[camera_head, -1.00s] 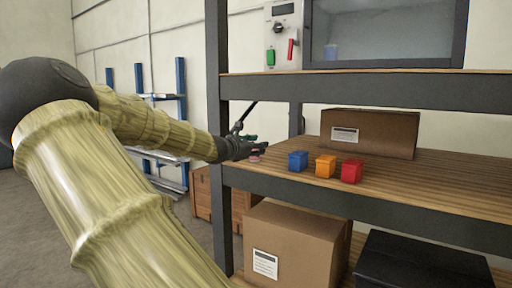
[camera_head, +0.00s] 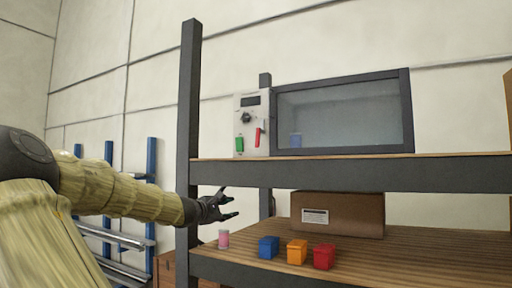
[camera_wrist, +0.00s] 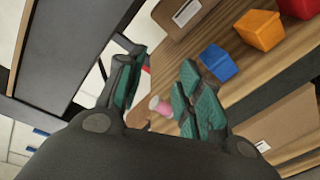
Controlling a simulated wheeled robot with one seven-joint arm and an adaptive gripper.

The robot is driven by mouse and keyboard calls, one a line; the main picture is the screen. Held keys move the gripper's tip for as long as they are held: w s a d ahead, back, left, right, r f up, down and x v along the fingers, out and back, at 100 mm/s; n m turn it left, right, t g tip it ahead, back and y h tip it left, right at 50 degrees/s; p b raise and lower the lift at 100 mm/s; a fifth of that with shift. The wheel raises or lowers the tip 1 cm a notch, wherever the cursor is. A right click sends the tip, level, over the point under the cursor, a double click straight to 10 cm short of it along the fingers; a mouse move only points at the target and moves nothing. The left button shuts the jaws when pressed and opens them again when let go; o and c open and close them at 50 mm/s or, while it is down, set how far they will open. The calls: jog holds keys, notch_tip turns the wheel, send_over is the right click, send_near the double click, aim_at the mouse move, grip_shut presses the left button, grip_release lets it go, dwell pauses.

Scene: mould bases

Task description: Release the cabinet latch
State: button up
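A cabinet with a grey-framed glass door (camera_head: 342,114) stands on the upper shelf. The light panel (camera_head: 243,101) at its left carries a dark knob (camera_head: 246,117), a green part (camera_head: 239,144) and a red upright handle (camera_head: 258,137). No part is labelled as the latch. My gripper (camera_head: 232,202) is open and empty, below the upper shelf beside the left post, lower than the panel and apart from it. The cabinet cannot be made out there.
On the lower shelf (camera_head: 400,255) stand a pink cylinder (camera_head: 223,239), a blue block (camera_head: 269,247), an orange block (camera_head: 297,252), a red block (camera_head: 324,257) and a cardboard box (camera_head: 340,214). The dark post (camera_head: 189,110) and upper shelf beam (camera_head: 340,176) are close to my gripper.

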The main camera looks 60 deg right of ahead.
notch_tip(320, 180, up, 12)
jog(key=s+m, duration=0.3)
jog(key=m, duration=0.9)
jog(key=m+h, duration=0.1)
jog(key=m, duration=1.1)
send_near(257, 141)
jog(key=d+p, duration=0.3)
jog(key=d, duration=0.6)
jog(key=shift+w+d, duration=0.1)
jog(key=shift+d+f+p, duration=0.1)
jog(key=shift+d+p, duration=0.25)
jog(key=shift+d, duration=0.3)
grip_shut()
